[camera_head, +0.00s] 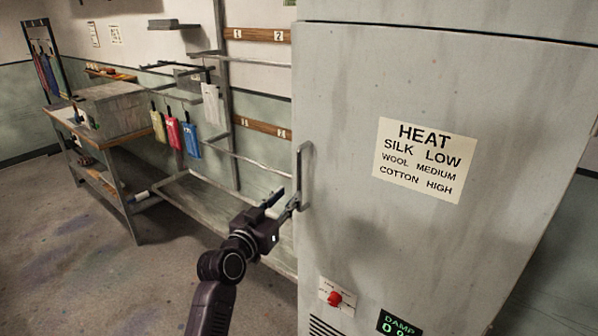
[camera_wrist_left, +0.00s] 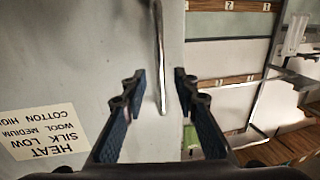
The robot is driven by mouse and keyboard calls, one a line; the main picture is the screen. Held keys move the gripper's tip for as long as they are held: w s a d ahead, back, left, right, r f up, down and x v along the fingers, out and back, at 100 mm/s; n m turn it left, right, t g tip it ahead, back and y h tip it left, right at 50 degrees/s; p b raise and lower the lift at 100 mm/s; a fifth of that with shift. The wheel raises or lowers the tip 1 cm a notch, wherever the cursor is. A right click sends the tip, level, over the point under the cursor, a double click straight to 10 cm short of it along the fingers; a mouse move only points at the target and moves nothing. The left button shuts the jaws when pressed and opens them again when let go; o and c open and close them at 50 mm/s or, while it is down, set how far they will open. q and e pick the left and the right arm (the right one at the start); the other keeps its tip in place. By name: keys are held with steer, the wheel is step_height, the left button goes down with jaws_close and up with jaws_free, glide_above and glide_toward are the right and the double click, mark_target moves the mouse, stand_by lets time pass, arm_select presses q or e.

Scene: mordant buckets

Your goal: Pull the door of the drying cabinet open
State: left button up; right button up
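The drying cabinet's grey door (camera_head: 345,120) stands at the right in the head view and looks closed. It carries a heat label (camera_head: 419,160). Its upright metal handle (camera_head: 306,165) is near the door's left edge. My left gripper (camera_head: 285,201) is at the lower end of the handle. In the left wrist view its two fingers (camera_wrist_left: 158,82) are spread, with the handle bar (camera_wrist_left: 160,45) running between them and a gap on each side. The door face (camera_wrist_left: 85,60) fills the left of that view. My right gripper is not in view.
A red knob (camera_head: 334,298) and a green display (camera_head: 398,324) are low on the cabinet. Left of it are a wall rack (camera_head: 222,110) with hanging coloured tags and a workbench (camera_head: 120,185). The floor (camera_head: 60,260) at the front left is clear.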

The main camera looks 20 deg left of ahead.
mark_target(298, 181)
arm_select(q)
steer(key=w, duration=0.2)
steer(key=w+r+p, duration=0.1)
steer(key=w, duration=0.2)
steer(key=shift+w+d+r+p, duration=0.15)
steer(key=shift+w+d+p, duration=0.15)
steer(key=shift+d, duration=0.1)
steer(key=shift+w, duration=0.4)
steer(key=shift+w+d, duration=0.15)
steer(key=shift+w, duration=0.55)
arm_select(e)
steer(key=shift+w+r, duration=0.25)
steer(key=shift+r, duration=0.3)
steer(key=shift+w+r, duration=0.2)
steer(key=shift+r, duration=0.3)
arm_select(q)
steer(key=shift+c, duration=0.7)
jaws_close()
